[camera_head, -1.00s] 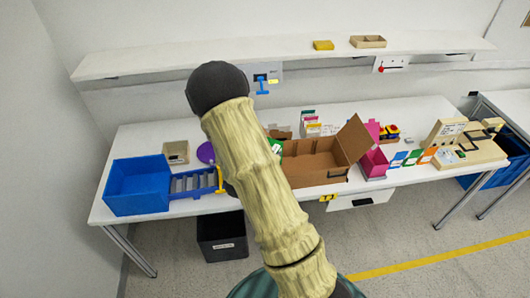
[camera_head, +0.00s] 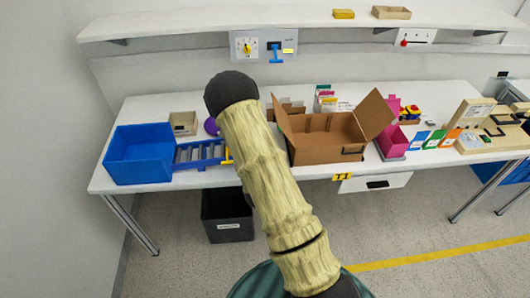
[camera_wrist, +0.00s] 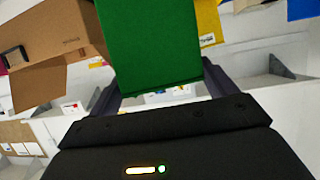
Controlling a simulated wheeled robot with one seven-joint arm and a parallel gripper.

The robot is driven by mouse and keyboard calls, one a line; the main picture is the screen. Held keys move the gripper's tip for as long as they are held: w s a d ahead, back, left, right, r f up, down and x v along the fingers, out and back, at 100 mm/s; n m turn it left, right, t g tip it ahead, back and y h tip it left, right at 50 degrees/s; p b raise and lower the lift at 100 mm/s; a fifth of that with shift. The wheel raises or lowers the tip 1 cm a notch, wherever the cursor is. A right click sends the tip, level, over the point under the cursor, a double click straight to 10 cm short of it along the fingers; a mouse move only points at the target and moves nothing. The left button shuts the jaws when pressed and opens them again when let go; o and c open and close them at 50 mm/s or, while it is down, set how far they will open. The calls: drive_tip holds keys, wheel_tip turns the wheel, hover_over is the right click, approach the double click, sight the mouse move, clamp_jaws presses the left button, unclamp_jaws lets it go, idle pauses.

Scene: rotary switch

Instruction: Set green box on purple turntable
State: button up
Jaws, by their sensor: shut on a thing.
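The green box (camera_wrist: 150,45) fills the upper middle of the wrist view, between the two dark fingers of my gripper (camera_wrist: 158,85). My gripper is shut on it. In the head view my arm hides the gripper and the green box. The purple turntable (camera_head: 211,126) shows only as a small purple edge in the head view, left of my arm. The rest of it is hidden behind the arm.
A blue bin (camera_head: 138,155) and a blue roller rack (camera_head: 198,154) stand on the left of the white table. An open cardboard box (camera_head: 325,140) stands right of my arm. A beige box (camera_head: 183,123) is near the turntable. A shelf (camera_head: 290,24) runs above.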

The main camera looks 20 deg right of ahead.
drive_tip(key=s+a+f+n+y+b, duration=0.1)
drive_tip(key=a+f+b, duration=0.1)
drive_tip(key=f, duration=0.3)
drive_tip(key=a+f+n+y+b, duration=0.1)
drive_tip(key=a+f+y+b, duration=0.1)
drive_tip(key=f, duration=0.3)
drive_tip(key=s+a+f+n+t+y+b, duration=0.1)
drive_tip(key=a+f+n+b, duration=0.1)
drive_tip(key=a+f+b, duration=0.1)
drive_tip(key=shift+s+f+y+b, duration=0.15)
drive_tip(key=shift+f+b, duration=0.25)
drive_tip(key=shift+f, duration=0.15)
drive_tip(key=shift+s+f+y+b, duration=0.15)
drive_tip(key=shift+f+b, duration=0.25)
drive_tip(key=shift+f, duration=0.1)
drive_tip(key=shift+r, duration=0.1)
drive_tip(key=shift+w, duration=0.15)
